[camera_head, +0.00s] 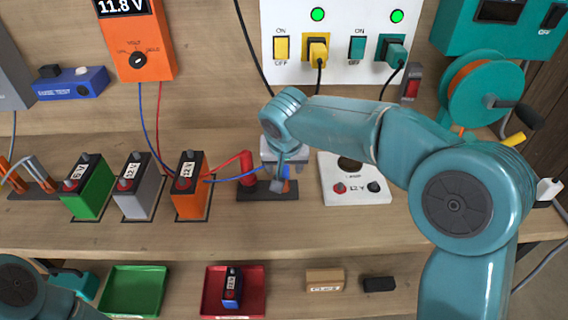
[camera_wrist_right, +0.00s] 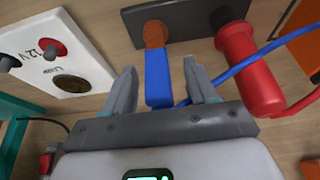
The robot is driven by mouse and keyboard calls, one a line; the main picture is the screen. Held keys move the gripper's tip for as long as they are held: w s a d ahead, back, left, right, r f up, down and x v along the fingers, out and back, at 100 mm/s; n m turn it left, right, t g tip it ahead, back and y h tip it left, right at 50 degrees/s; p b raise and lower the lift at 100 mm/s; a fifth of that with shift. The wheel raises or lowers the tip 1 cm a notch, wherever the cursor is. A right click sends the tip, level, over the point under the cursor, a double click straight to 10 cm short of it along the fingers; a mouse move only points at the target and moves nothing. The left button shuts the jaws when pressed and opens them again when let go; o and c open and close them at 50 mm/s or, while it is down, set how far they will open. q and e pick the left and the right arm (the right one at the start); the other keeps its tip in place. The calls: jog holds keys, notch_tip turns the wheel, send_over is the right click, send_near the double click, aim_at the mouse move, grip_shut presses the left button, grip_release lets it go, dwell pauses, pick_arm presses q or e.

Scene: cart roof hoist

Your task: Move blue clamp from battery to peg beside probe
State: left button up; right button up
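The blue clamp (camera_wrist_right: 157,78) points out from the dark holder (camera_wrist_right: 180,22), its copper-coloured end against the holder where the peg is. The peg itself is hard to tell from that end. The red probe (camera_wrist_right: 250,72) sits beside it in a black socket; it also shows in the head view (camera_head: 238,165). My right gripper (camera_wrist_right: 160,88) is open, its fingers on both sides of the clamp with visible gaps. In the head view the right gripper (camera_head: 278,180) mostly hides the clamp. The orange battery (camera_head: 188,188) stands left of the probe. My left gripper is out of view.
Green (camera_head: 88,190) and grey (camera_head: 134,190) batteries stand further left. A white lamp panel (camera_head: 352,190) lies right of the holder. Green (camera_head: 132,291) and red (camera_head: 258,295) trays sit on the lower shelf.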

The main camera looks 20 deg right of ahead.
jog(key=p+v, duration=0.1)
jog(key=v, duration=1.5)
jog(key=shift+s+a, duration=0.1)
jog(key=shift+s, duration=0.1)
